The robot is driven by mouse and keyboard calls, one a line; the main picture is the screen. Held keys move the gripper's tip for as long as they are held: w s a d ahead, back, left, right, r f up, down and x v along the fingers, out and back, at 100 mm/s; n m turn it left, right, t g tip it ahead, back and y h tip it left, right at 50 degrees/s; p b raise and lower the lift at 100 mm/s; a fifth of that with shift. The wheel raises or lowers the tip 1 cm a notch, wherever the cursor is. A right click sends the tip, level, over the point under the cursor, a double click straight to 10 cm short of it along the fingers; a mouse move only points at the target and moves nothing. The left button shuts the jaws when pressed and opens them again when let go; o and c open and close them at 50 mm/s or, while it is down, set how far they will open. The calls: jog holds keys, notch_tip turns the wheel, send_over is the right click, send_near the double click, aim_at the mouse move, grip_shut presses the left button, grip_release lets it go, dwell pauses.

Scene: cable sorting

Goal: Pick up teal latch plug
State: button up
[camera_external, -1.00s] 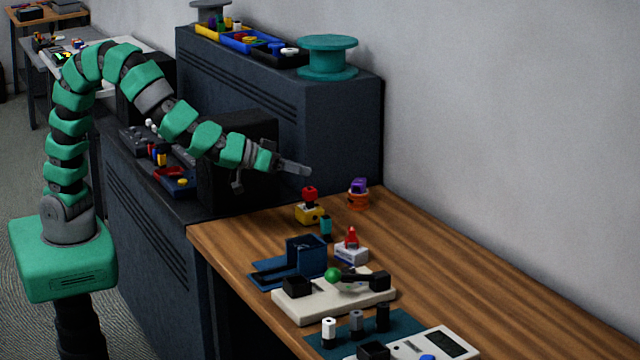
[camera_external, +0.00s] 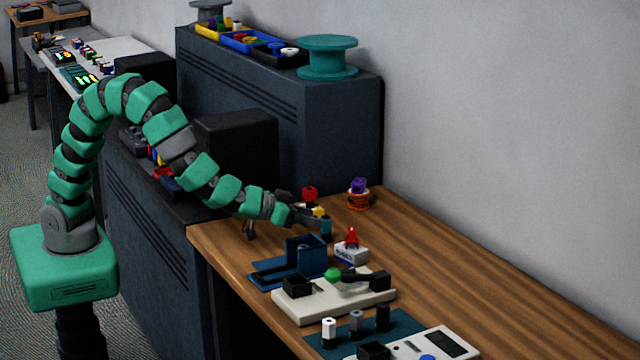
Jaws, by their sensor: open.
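The teal latch plug (camera_external: 326,227) is a small upright piece with a dark lower part on the wooden table, behind the blue stand. My gripper (camera_external: 304,210) is open, low over the table's far left end. Its fingertips are just left of the plug, at about its height in the picture. I cannot tell whether a finger touches it. The fingers partly hide the yellow block (camera_external: 319,211) beneath the red piece (camera_external: 309,193).
A blue stand (camera_external: 305,255), a white block with a red top (camera_external: 350,250) and a cream fixture with a green ball (camera_external: 345,297) stand close in front. An orange piece with a purple top (camera_external: 358,194) stands behind. The table's right side (camera_external: 480,270) is clear.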

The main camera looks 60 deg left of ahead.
aim_at(325, 218)
jog(key=shift+a+b+x, duration=0.15)
jog(key=shift+b+x, duration=0.3)
jog(key=shift+x, duration=0.95)
jog(key=shift+a+b+x, duration=0.1)
jog(key=shift+b+x, duration=0.3)
jog(key=shift+x, duration=0.95)
jog(key=shift+f, duration=0.1)
grip_shut()
